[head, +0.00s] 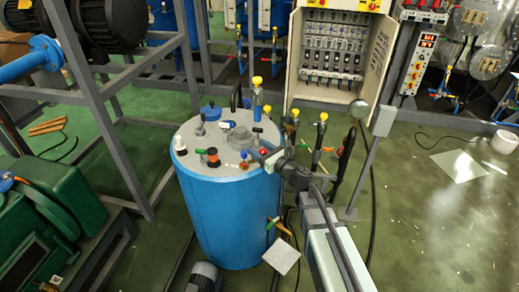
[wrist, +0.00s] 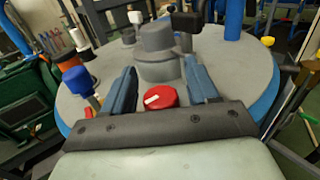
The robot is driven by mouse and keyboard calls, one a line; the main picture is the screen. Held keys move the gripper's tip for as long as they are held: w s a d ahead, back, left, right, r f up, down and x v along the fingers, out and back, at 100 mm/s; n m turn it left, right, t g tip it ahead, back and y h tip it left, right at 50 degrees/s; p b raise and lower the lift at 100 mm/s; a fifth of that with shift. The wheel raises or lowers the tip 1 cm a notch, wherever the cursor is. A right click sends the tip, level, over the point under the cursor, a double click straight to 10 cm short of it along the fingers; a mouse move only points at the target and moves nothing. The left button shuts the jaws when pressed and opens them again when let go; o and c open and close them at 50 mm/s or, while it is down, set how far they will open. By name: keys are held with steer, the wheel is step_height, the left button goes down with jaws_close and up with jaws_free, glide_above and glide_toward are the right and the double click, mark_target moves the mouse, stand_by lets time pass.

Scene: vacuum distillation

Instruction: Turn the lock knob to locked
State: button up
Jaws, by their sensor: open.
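The lock knob appears to be the red round knob (wrist: 160,97) with a white mark, on the grey top of a blue tank. It also shows as a small red spot in the head view (head: 263,152). My gripper (wrist: 163,78) is open, with one blue-grey finger on each side of the knob in the wrist view. The fingers look apart from the knob, with a gap on both sides. How high the fingertips are above the lid I cannot tell. In the head view my arm comes from the lower right, and my gripper (head: 258,160) is over the tank's right edge.
The blue tank (head: 225,215) carries a grey central fitting (wrist: 158,55), a blue-capped valve (wrist: 80,82) and an orange-black cap (wrist: 72,62). Yellow-handled valves (head: 322,118) stand right of the tank. A grey frame (head: 105,125) is at left; an open electrical cabinet (head: 335,50) is behind.

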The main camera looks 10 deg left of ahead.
steer(key=shift+c, duration=0.4)
steer(key=c, duration=0.9)
steer(key=shift+o, duration=0.2)
steer(key=shift+m+t+h, duration=0.7)
steer(key=shift+t, duration=0.2)
steer(key=shift+w+d+m+t+h, duration=0.15)
steer(key=shift+w+m+t+h, duration=0.05)
steer(key=shift+m+t+h, duration=0.65)
steer(key=o, duration=0.9)
steer(key=shift+o, duration=0.2)
steer(key=shift+s+d, duration=0.1)
